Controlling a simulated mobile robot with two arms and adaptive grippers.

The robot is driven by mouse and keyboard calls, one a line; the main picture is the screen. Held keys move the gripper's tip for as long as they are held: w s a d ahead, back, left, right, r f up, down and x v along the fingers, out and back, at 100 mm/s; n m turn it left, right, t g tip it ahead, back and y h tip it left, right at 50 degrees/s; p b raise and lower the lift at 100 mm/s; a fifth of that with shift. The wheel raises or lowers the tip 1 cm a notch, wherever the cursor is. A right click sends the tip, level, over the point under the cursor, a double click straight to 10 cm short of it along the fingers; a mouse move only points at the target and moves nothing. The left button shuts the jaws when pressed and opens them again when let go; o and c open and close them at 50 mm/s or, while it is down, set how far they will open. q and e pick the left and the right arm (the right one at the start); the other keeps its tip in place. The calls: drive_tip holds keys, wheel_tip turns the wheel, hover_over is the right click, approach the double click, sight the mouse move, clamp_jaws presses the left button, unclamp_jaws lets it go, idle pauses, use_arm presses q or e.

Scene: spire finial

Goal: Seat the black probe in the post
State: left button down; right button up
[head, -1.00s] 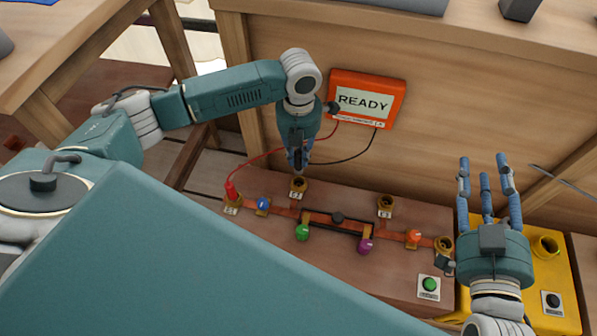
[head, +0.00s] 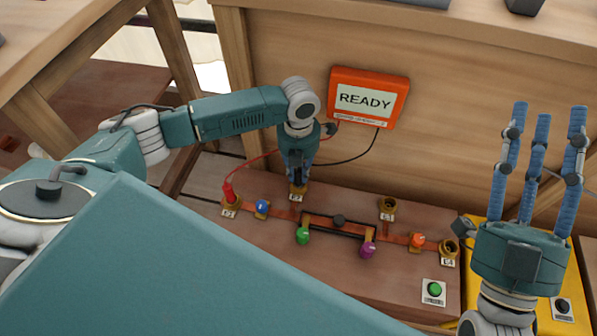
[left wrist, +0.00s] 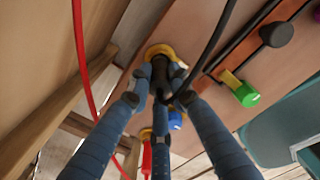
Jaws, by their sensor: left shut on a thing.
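My left gripper (head: 298,180) points down at the brass post (head: 298,192) at the back left of the board. It is shut on the black probe, which its fingers mostly hide in the head view. In the left wrist view the dark probe (left wrist: 183,97) with its black cable is between the blue fingers, in line with the brass post (left wrist: 156,50). The tip is hidden, so I cannot tell how deep it sits. My right gripper (head: 541,112) is open and empty, fingers spread and pointing up, at the right.
The orange meter (head: 367,98) reads READY. A red probe (head: 229,192) stands in the left post. Other brass posts (head: 388,207) and coloured knobs (head: 303,236) are on the board (head: 340,275). A green button (head: 434,289) is at front right, beside a yellow box (head: 580,285).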

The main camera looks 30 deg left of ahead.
use_arm(q)
drive_tip(key=shift+f, duration=0.15)
drive_tip(key=c, duration=1.6)
unclamp_jaws()
drive_tip(key=shift+f, duration=0.1)
